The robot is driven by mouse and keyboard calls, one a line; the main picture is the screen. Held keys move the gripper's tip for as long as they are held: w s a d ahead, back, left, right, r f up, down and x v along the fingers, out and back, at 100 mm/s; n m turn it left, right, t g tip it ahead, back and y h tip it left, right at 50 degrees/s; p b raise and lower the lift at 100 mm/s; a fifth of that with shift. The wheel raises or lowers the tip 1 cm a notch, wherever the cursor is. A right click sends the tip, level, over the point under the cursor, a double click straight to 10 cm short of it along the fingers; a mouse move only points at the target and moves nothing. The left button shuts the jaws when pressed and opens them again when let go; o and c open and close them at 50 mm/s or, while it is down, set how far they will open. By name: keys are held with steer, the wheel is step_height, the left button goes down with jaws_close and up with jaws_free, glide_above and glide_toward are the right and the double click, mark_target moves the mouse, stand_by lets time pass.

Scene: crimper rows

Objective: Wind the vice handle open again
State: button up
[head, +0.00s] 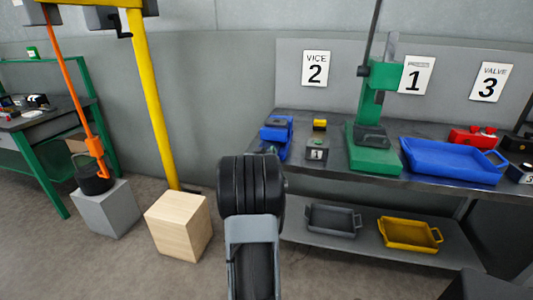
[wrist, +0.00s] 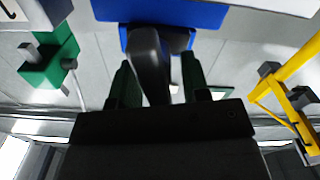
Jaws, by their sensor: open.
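The blue vice (head: 276,134) sits at the left end of the dark bench, under the VICE 2 sign (head: 316,68). My arm partly hides its front in the head view. In the wrist view the blue vice body (wrist: 205,15) fills the top edge. A dark bar, seemingly the vice handle (wrist: 147,50), comes from it down between my fingers. My gripper (wrist: 157,62) is open, with one dark green finger on each side of the bar. I cannot tell whether either finger touches it. My gripper is hidden behind my arm in the head view.
The green press (head: 375,150) stands right of the vice; it shows at left in the wrist view (wrist: 45,65). A small yellow-topped block (head: 320,125) and a grey block (head: 316,150) lie between them. A blue tray (head: 450,164) is further right. A yellow post (head: 150,100) stands left.

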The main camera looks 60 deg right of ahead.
jaws_close()
stand_by(0.4)
steer(key=shift+n, duration=0.3)
steer(key=shift+w+a+f+n+p, duration=0.1)
steer(key=shift+n+p, duration=0.15)
steer(key=shift+n, duration=0.85)
steer(key=shift+w+d+f+n+p, duration=0.15)
steer(key=shift+n+p, duration=0.15)
steer(key=shift+n, duration=0.8)
steer(key=shift+w+a+r+n+p, duration=0.15)
steer(key=shift+n+p, duration=0.1)
steer(key=shift+n, duration=0.85)
steer(key=shift+f, duration=0.1)
